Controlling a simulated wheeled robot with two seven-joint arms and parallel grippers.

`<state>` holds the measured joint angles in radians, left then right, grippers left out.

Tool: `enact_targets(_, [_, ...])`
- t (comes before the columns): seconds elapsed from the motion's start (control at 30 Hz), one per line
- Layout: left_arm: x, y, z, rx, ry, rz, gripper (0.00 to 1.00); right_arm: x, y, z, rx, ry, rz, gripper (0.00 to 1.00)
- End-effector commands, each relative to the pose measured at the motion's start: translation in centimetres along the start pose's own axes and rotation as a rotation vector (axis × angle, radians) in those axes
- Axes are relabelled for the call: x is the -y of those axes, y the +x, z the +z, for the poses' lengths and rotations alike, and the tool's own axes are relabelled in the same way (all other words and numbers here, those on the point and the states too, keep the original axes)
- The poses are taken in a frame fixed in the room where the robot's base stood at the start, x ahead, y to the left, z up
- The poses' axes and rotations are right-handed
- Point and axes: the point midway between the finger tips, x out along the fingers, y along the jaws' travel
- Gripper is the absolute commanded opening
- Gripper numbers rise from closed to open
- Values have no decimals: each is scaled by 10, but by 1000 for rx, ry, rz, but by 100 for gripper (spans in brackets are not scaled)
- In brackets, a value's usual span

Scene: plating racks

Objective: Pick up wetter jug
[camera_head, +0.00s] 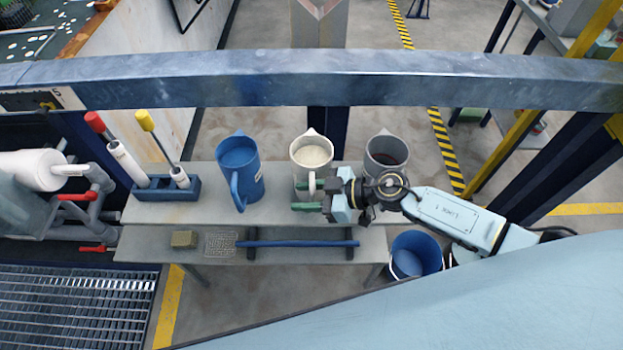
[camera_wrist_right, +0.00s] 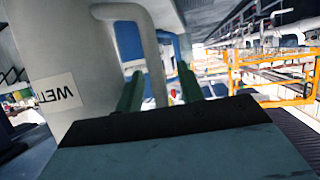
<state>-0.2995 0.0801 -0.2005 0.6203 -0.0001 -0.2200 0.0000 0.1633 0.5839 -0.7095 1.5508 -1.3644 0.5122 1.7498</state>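The wetter jug (camera_head: 312,152) is the pale middle jug, standing upright on the grey shelf with light contents. Its handle faces my side. In the right wrist view the jug (camera_wrist_right: 75,50) fills the left, with a partly readable label starting "WET" (camera_wrist_right: 57,93). My right gripper (camera_head: 309,196) is at the handle, its green fingers apart. In the wrist view the handle (camera_wrist_right: 155,65) stands between the two fingers (camera_wrist_right: 160,92), with a gap visible to the right finger. My left gripper is not in view.
A blue jug (camera_head: 239,168) stands left and a grey jug with dark contents (camera_head: 386,150) close right. A blue holder (camera_head: 165,189) carries red and yellow-handled tools. A blue rod (camera_head: 297,243) lies on the lower shelf. A blue bucket (camera_head: 417,254) is below right. A metal beam (camera_head: 300,78) crosses behind.

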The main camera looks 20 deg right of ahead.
Motion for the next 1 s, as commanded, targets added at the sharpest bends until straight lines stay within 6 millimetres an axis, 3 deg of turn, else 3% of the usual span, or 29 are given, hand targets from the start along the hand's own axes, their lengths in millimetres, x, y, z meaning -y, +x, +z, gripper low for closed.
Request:
enact_targets(0.27, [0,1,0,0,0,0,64,0,4,0,1,0,1,38])
enact_targets(0.57, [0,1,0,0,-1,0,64,0,4,0,1,0,1,0])
enact_targets(1.0, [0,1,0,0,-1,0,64,0,4,0,1,-1,1,0])
